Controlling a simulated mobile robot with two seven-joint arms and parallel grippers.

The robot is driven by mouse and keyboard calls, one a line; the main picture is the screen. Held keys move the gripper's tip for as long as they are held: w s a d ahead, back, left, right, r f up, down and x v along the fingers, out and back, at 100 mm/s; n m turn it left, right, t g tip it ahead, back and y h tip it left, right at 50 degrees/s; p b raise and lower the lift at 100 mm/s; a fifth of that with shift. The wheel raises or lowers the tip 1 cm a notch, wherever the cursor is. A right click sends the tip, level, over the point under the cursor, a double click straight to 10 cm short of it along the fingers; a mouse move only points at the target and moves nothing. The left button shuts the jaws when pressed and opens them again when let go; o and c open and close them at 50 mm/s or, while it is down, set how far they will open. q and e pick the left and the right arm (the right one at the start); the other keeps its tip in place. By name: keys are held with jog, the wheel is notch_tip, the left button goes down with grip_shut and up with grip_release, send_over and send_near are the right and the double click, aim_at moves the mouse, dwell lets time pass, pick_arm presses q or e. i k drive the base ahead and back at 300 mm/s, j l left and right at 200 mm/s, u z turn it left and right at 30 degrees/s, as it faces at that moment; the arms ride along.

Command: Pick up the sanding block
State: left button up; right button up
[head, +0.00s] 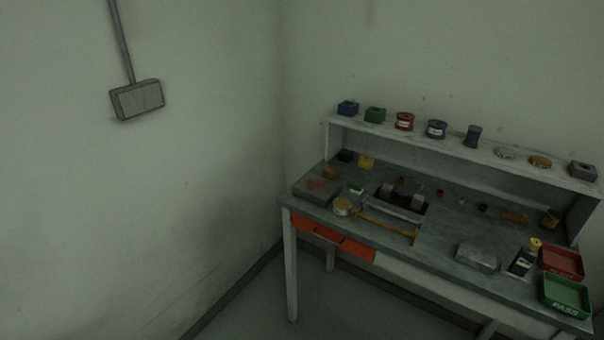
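I cannot tell for sure which item is the sanding block. Neither of my grippers is in view.
The workbench (447,254) stands in the corner, with a raised shelf (460,139) holding spools and tins. A red tray (562,262) and a green PASS tray (566,295) sit at right. A grey block (477,257) lies near the front. Floor at left is clear.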

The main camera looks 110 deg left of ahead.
aim_at(328, 172)
jog(key=u, duration=3.5)
jog(key=i+j, duration=0.9)
jog(key=j, duration=0.25)
